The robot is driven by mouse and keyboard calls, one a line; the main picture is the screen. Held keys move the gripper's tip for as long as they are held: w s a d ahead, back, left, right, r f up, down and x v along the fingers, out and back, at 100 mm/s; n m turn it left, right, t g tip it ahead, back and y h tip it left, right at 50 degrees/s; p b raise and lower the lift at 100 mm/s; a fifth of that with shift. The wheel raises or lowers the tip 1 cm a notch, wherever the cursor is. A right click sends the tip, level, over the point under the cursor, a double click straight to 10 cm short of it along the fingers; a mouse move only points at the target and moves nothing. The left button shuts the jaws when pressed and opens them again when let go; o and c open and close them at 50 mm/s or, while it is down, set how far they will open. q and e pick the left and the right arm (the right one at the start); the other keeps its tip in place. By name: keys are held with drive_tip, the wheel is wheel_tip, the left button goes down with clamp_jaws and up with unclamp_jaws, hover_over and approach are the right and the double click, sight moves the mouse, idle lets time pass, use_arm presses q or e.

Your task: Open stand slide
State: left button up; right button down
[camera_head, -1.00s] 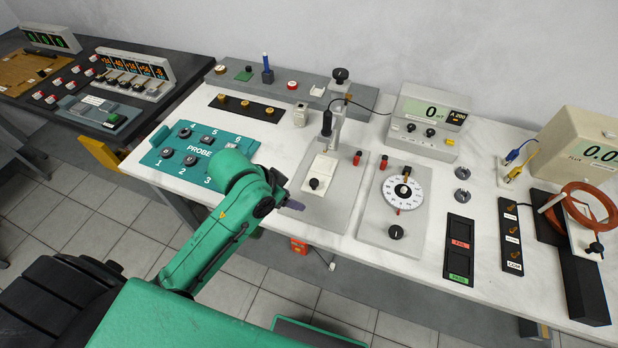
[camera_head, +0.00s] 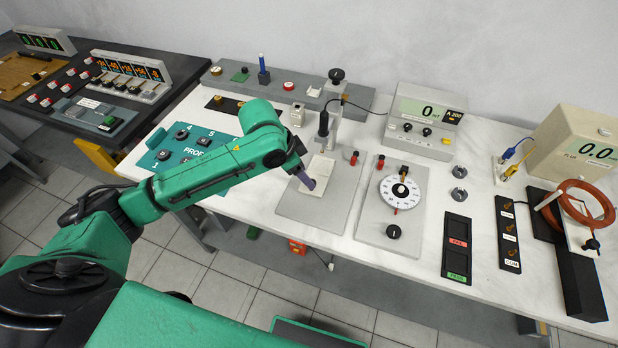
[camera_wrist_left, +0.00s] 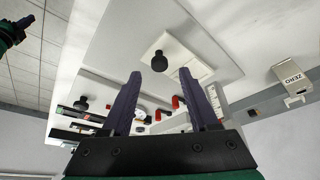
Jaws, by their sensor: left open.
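The stand is a grey plate (camera_head: 290,203) on the white bench, with an upright post holding a dark probe (camera_head: 323,124). On the plate lies a cream slide (camera_head: 321,168). In the left wrist view the slide (camera_wrist_left: 188,52) carries a black knob (camera_wrist_left: 159,62). My left gripper (camera_head: 308,183) is over the slide and hides the knob in the head view. In the left wrist view its two dark fingers (camera_wrist_left: 168,85) are apart with nothing between them. The knob appears just beyond the fingertips, and I cannot tell the exact gap.
A dial plate (camera_head: 372,232) with a black knob stands to the right of the stand. Red terminals (camera_head: 353,157) sit between them.

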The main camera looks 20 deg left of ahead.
sight(318, 172)
use_arm(q)
drive_tip(key=x, duration=0.3)
drive_tip(key=shift+w+d+f, duration=0.1)
drive_tip(key=shift+d+f, duration=0.05)
drive_tip(key=shift+f, duration=0.2)
clamp_jaws()
drive_tip(key=shift+r, duration=0.1)
idle(1.0)
